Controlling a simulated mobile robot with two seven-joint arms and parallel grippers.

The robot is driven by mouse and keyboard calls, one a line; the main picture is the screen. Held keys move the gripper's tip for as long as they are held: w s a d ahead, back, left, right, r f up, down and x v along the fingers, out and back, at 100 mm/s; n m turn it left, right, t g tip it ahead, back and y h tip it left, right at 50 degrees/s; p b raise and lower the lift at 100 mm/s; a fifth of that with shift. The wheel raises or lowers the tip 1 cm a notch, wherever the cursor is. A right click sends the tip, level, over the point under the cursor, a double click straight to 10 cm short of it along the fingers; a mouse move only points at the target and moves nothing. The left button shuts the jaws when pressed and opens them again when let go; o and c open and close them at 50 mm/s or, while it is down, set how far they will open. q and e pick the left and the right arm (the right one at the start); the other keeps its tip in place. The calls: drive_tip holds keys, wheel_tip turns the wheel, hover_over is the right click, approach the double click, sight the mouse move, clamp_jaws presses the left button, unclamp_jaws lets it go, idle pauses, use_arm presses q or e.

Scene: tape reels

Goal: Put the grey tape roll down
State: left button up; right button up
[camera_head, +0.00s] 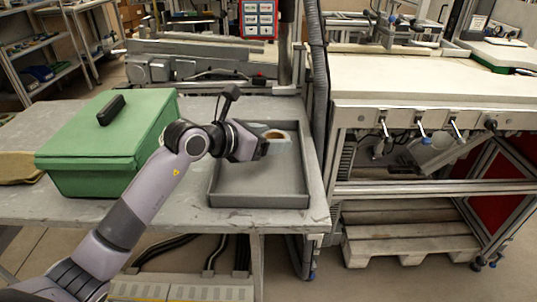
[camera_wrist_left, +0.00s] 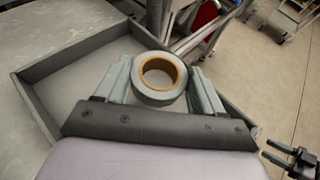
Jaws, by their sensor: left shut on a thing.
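The grey tape roll (camera_wrist_left: 158,97), with an orange-brown core, is held between the two fingers of my left gripper (camera_wrist_left: 160,78). Its open ring faces the left wrist camera. In the head view the roll (camera_head: 276,135) shows just beyond my left gripper (camera_head: 264,139), over the far part of the grey tray (camera_head: 258,201). The tray's walls (camera_wrist_left: 38,112) also show behind the gripper in the left wrist view. The gap between roll and tray floor cannot be judged. A dark two-pronged part, seemingly my right gripper (camera_wrist_left: 268,150), shows at the lower right, its prongs apart.
A green lidded box (camera_head: 110,140) with a black handle stands left of the tray on the grey table (camera_head: 190,208). A grey hose (camera_head: 320,90) runs down beside the tray's right. The tray's near part is empty. A white-topped workbench (camera_head: 430,80) stands at the right.

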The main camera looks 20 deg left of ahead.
sight(268, 165)
use_arm(q)
drive_tip(key=shift+f, duration=2.15)
drive_tip(key=shift+f+b, duration=0.1)
drive_tip(key=shift+b, duration=0.2)
drive_tip(key=o, duration=1)
drive_tip(key=v, duration=1.1)
drive_tip(key=shift+a, duration=0.1)
drive_tip(key=shift+s+a, duration=0.2)
drive_tip(key=shift+s, duration=0.2)
drive_tip(key=shift+r, duration=0.25)
